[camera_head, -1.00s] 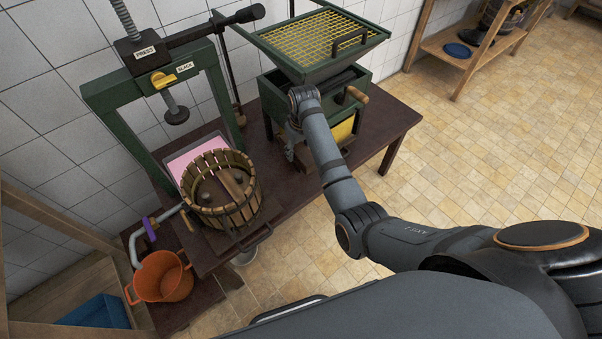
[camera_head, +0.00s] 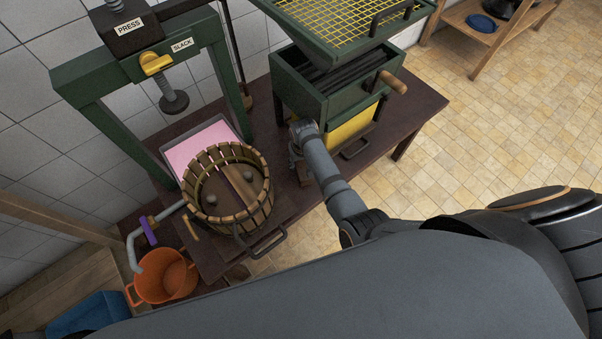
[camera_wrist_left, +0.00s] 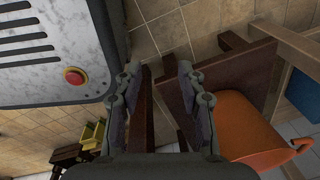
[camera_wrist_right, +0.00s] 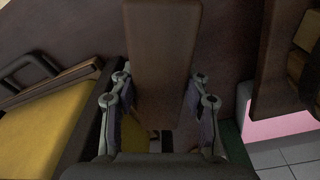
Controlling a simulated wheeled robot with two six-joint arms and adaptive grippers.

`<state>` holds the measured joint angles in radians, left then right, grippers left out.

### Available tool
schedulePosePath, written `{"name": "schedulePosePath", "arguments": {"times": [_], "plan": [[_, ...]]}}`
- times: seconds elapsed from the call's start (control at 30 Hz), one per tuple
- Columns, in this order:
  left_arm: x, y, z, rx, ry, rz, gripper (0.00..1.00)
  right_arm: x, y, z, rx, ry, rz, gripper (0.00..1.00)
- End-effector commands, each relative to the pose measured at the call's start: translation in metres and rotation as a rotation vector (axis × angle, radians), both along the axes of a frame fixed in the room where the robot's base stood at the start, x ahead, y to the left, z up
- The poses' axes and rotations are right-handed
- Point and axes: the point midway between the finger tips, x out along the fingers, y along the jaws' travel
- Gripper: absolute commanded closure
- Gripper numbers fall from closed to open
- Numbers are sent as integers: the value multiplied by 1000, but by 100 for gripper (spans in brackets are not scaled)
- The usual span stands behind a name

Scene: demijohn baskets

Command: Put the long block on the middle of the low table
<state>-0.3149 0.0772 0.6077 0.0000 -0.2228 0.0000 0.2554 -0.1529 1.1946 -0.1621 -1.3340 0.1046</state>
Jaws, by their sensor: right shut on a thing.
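The long block, brown and flat-sided, is in the right wrist view (camera_wrist_right: 163,60), between the fingers of my right gripper (camera_wrist_right: 160,125), which is shut on it. In the head view this gripper (camera_head: 297,155) is in front of the green crusher, low over the dark table, its fingers mostly hidden by its own wrist. I cannot tell whether the block touches the table. My left gripper (camera_wrist_left: 157,85) is open and empty in the left wrist view, and out of the head view. A lower dark table (camera_head: 205,302) shows under the orange bucket.
The dark red-brown table (camera_head: 408,118) carries the green press (camera_head: 100,95), the slatted basket (camera_head: 228,215) and the green crusher (camera_head: 345,85). The orange bucket (camera_head: 165,277) stands below the spout at left. The tiled floor (camera_head: 480,130) at right is open.

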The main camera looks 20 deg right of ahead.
Motion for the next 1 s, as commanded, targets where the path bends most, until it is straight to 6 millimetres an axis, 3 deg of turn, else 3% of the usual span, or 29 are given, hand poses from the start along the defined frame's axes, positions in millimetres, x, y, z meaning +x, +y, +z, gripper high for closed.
{"name": "schedulePosePath", "arguments": {"times": [0.1,0.2,0.43,0.57,0.8,0.83,1.0], "plan": [[33,0,0,0,-50,-2,60,1,0,-1,1,-2,0,95],[42,1,-8,1,-64,-4,60,1,0,-9,1,-2,0,95],[18,3,-48,3,-29,-3,60,0,0,-42,1,-2,0,95],[10,3,-45,4,-15,-2,60,1,0,-38,1,-1,1,95],[14,3,-45,4,-22,-2,60,0,0,-41,1,-1,1,95],[15,3,-44,3,-24,-3,60,0,0,-40,1,-1,1,49],[23,3,-44,3,-36,-2,60,0,0,-40,0,-1,1,31]]}}
